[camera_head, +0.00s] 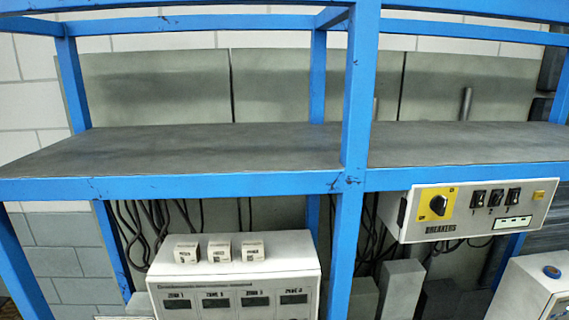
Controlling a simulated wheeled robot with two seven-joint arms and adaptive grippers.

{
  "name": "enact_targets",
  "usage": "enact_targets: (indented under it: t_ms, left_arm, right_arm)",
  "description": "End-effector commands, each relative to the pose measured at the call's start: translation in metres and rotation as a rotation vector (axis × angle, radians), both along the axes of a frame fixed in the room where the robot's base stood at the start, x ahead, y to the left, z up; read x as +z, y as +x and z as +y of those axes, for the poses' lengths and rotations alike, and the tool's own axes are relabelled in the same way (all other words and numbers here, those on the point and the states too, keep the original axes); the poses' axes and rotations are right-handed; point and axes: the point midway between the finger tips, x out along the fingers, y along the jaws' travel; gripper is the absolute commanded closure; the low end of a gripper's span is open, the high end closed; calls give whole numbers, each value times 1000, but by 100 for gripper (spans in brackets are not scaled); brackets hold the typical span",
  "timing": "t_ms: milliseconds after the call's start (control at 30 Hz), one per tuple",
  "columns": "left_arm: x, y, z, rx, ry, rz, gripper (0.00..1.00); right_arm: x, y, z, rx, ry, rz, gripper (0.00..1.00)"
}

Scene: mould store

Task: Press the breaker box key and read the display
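The breaker box (470,212) is a pale box marked "BREAKERS" at the right, just under the blue front beam of the shelf. Its face carries a black rotary knob on a yellow plate (438,206), three dark switches (496,198) and a small yellow key (539,195) at the upper right. A small light display panel (512,224) sits below the switches; its reading is too small to make out. Neither of my grippers shows in the head view.
A blue upright (358,90) stands left of the breaker box. The grey shelf (200,145) is empty. Below left, a white box (235,275) has several zone displays and three small blocks (219,251) on top. A blue-buttoned box (530,290) stands lower right. Cables hang behind.

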Motion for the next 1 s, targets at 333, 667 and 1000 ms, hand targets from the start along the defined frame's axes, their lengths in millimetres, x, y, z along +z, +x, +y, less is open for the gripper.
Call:
enact_targets:
  t_ms: [333,667,1000]
  left_arm:
    - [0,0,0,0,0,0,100]
    - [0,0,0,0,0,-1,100]
    - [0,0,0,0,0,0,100]
  right_arm:
    - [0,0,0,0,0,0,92]
    - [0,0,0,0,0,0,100]
    - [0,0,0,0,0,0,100]
